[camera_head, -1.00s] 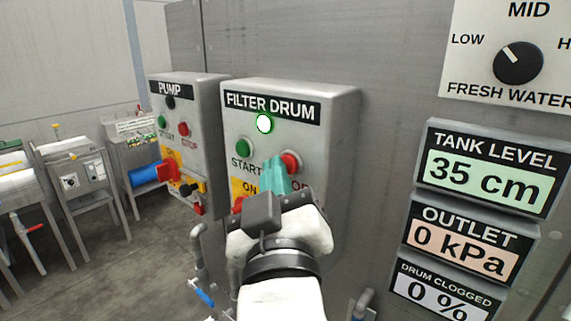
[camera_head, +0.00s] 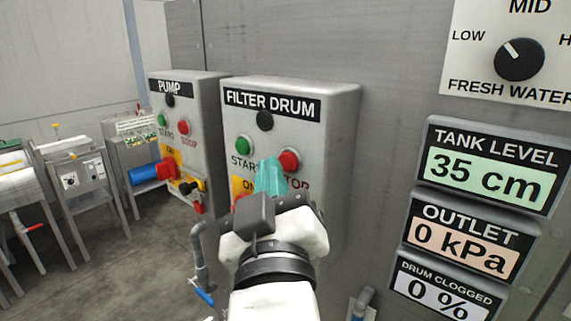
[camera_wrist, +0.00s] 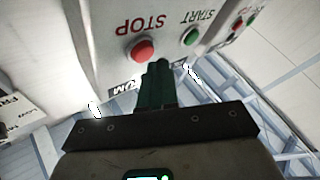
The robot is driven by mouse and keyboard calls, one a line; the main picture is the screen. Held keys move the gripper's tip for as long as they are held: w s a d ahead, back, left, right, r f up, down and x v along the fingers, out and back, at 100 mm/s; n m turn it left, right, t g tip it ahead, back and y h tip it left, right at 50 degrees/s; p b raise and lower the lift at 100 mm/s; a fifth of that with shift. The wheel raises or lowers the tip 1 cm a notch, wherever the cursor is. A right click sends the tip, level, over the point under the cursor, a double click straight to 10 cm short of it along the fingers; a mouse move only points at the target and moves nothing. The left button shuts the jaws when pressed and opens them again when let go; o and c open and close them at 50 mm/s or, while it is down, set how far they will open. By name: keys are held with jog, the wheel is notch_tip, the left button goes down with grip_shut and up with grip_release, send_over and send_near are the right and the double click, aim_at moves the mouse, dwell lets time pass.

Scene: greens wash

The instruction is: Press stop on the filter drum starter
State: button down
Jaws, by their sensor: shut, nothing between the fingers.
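The filter drum starter (camera_head: 335,130) is a grey box on the wall with a FILTER DRUM label. Its round lamp (camera_head: 265,121) is dark. The green start button (camera_head: 244,146) is on the left and the red stop button (camera_head: 289,161) on the right. My gripper (camera_head: 270,165) has teal fingers, shut and empty, in front of the box just left of and below the stop button. My gripper hides part of the lower switch area.
The pump starter (camera_head: 209,130) stands close on the left, with its own buttons. Display panels (camera_head: 490,165) and a fresh water knob (camera_head: 519,60) are on the right wall. A pipe with a blue valve (camera_head: 203,297) is low left.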

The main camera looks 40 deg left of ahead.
jog(key=shift+s, duration=0.25)
jog(key=shift+s+a+b, duration=0.2)
jog(key=shift+s+b, duration=0.45)
jog(key=shift+s, duration=1.85)
